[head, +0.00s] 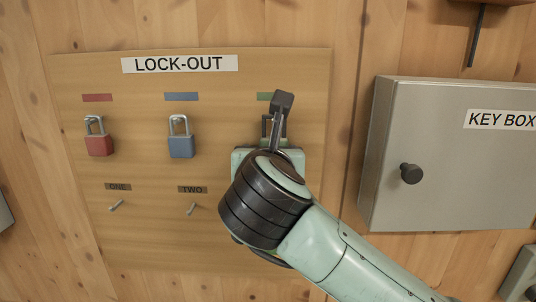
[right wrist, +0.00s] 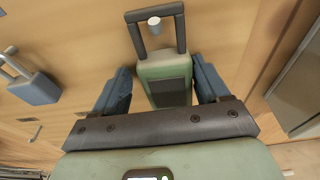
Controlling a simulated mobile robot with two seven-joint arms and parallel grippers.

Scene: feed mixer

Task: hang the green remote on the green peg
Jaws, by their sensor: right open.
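The green remote (right wrist: 167,82) has a green body with a dark panel and a dark loop at its top. In the right wrist view the round pale end of the peg (right wrist: 154,24) shows inside the loop, just under its top bar. My right gripper (right wrist: 163,70) is open, with one blue finger on each side of the remote's body and a gap visible beside it. In the head view my right gripper (head: 268,162) is at the board below the green label (head: 265,96); its wrist hides most of the remote. My left gripper is not in view.
The lock-out board (head: 140,230) also holds a red padlock (head: 98,138) and a blue padlock (head: 180,138) on the left, above two small pegs. A grey key box (head: 440,150) with a dark knob juts out on the right.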

